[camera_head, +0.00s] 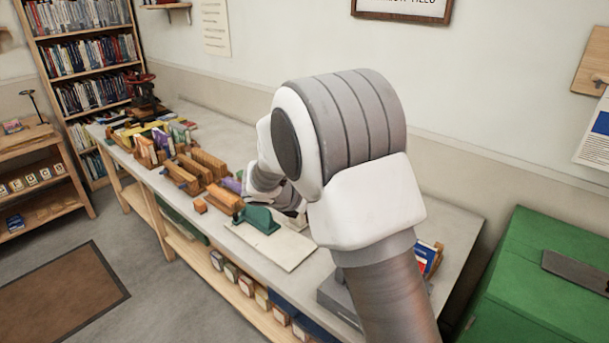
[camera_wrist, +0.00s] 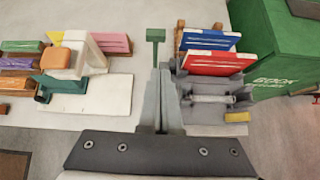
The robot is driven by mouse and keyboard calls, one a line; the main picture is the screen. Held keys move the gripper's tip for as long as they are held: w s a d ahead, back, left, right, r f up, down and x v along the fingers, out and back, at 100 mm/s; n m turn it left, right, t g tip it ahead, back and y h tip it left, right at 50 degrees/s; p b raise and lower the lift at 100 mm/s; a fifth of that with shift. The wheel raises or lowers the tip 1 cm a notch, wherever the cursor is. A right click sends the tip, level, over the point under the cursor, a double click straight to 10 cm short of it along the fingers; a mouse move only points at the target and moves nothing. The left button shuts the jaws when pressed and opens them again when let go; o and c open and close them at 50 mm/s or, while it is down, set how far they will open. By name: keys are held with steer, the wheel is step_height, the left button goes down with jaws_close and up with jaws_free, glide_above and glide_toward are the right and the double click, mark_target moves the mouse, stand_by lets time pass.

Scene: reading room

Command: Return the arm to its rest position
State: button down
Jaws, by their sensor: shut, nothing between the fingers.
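My arm rises from the lower right of the head view, bends at a large white and grey joint, and reaches down and away over the long table (camera_head: 445,213). The gripper end is mostly hidden behind my own arm in the head view. In the wrist view my gripper (camera_wrist: 161,85) is shut with nothing held. Its fingers point forward over the table, between a white board (camera_wrist: 95,101) on the left and a grey holder (camera_wrist: 215,98) on the right.
Red (camera_wrist: 217,63) and blue (camera_wrist: 209,39) books stand at the grey holder. A green post-like object (camera_wrist: 155,37) is just beyond the fingertips. Wooden racks (camera_head: 208,163) line the table's left part. A green box (camera_head: 535,270) stands at right, a bookcase (camera_head: 84,62) at far left.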

steer(key=s+d+r+m+g+y, duration=0.1)
steer(key=s+d+r+m, duration=0.3)
steer(key=s+r+m, duration=0.3)
steer(key=s+d+r+m+g+y, duration=0.1)
steer(key=s+d+r+m, duration=0.4)
steer(key=s, duration=0.4)
steer(key=s+a+r+m+y, duration=0.2)
steer(key=s+m+y, duration=0.3)
steer(key=s+m, duration=0.9)
steer(key=s+a, duration=0.1)
steer(key=s, duration=0.3)
steer(key=shift+s+t, duration=0.2)
steer(key=shift+t, duration=0.2)
